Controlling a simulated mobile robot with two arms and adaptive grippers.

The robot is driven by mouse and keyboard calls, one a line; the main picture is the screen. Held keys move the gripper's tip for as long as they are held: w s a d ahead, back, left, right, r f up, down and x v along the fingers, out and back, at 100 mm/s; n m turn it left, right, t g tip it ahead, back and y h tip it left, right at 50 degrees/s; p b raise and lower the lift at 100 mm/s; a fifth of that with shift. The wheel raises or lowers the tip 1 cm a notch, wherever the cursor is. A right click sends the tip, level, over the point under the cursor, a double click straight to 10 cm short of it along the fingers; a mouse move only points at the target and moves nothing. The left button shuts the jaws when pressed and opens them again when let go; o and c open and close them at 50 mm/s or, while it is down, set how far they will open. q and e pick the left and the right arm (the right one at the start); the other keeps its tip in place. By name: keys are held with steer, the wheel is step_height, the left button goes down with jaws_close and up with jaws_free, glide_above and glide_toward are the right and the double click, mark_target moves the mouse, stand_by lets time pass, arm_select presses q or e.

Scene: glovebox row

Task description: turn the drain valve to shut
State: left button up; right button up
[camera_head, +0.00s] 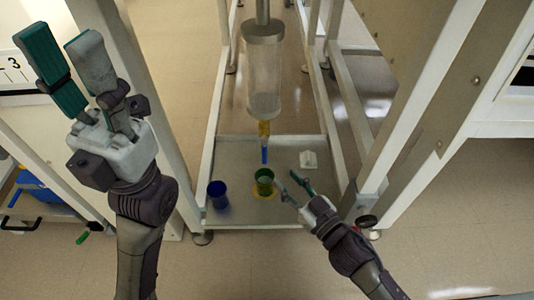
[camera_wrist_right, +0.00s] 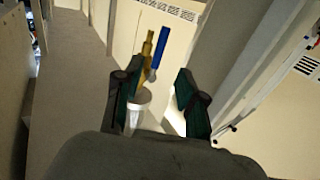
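The drain valve (camera_head: 264,130) is a brass piece under a clear cylinder (camera_head: 264,85). Its blue lever (camera_head: 265,156) points down, roughly in line with the brass body. The right wrist view shows the brass body (camera_wrist_right: 148,48) and the blue lever (camera_wrist_right: 160,47) side by side, beyond the fingertips. My right gripper (camera_head: 289,183) is open, low and to the right of the lever, apart from it. In its wrist view the fingers (camera_wrist_right: 155,88) stand apart with nothing gripped. My left gripper (camera_head: 58,42) is raised at the upper left, open and empty.
A green cup (camera_head: 264,180) on a yellow ring and a blue cup (camera_head: 218,195) stand on the grey tray (camera_head: 240,150). A small white object (camera_head: 308,160) lies at right. White frame posts (camera_head: 395,110) flank the tray. A whitish cylinder (camera_wrist_right: 140,108) shows between the right fingers, unidentified.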

mark_target(266, 156)
steer(key=b+x, duration=0.2)
steer(key=x, duration=0.7)
steer(key=shift+w+a, duration=0.1)
steer(key=shift+w, duration=0.1)
jaws_close()
